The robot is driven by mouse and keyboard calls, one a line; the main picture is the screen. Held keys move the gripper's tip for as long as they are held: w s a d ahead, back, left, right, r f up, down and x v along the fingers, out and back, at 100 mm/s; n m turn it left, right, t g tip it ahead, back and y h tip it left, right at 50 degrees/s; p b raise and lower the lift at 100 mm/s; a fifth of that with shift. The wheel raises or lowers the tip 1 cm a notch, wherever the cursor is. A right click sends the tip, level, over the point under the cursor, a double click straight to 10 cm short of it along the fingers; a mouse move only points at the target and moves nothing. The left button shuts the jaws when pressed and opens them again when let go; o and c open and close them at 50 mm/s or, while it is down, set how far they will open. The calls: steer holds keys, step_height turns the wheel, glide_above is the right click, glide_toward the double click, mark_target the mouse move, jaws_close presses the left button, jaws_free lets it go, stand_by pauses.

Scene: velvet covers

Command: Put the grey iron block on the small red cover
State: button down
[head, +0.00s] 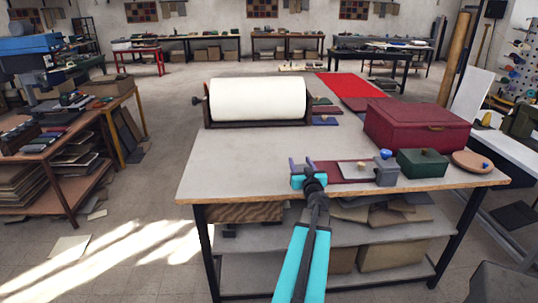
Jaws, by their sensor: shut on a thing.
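My gripper (302,165) is at the front of the workbench, over the left end of a small dark red cover (334,171). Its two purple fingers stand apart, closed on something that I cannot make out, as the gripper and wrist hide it. A grey block (386,175) with a blue knob on top stands to the right of the gripper, at the right end of the red cover. I cannot tell whether it rests on the cover or beside it. A pale flat plate (355,170) lies between the gripper and the grey block.
A green box (422,164), a round wooden disc (472,162) and a large red case (416,125) stand on the right of the workbench (240,172). A white roll (258,100) in a frame stands at the back left. The bench's left front is clear.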

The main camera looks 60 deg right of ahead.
steer(key=w+a+n+t+y, duration=0.1)
steer(key=w+a+y, duration=0.1)
steer(key=w+a, duration=0.2)
steer(key=w+a+n+t+y, duration=0.2)
steer(key=w+a, duration=0.3)
steer(key=w, duration=0.2)
steer(key=w+a+n+t+y, duration=0.2)
steer(key=w+a, duration=0.3)
steer(key=w, duration=0.1)
steer(key=shift+w+a+f, duration=0.15)
steer(key=shift+f, duration=0.15)
steer(key=w+a+f+n+t+y, duration=0.1)
steer(key=w+a+n+y, duration=0.25)
steer(key=w+a, duration=0.4)
steer(key=w+a+n+t+y, duration=0.15)
steer(key=w+a+y, duration=0.3)
steer(key=a, duration=0.65)
steer(key=w+a+f+n+g+y, duration=0.1)
steer(key=a+n+g+y, duration=0.3)
steer(key=a, duration=1.7)
steer(key=a+f+n+g+y, duration=0.1)
steer(key=a+n+g+y, duration=0.3)
steer(key=a, duration=1.7)
steer(key=n+y, duration=0.3)
steer(key=y, duration=0.3)
steer(key=shift+w+a+f+y, duration=0.2)
steer(key=shift+w+f+y, duration=0.2)
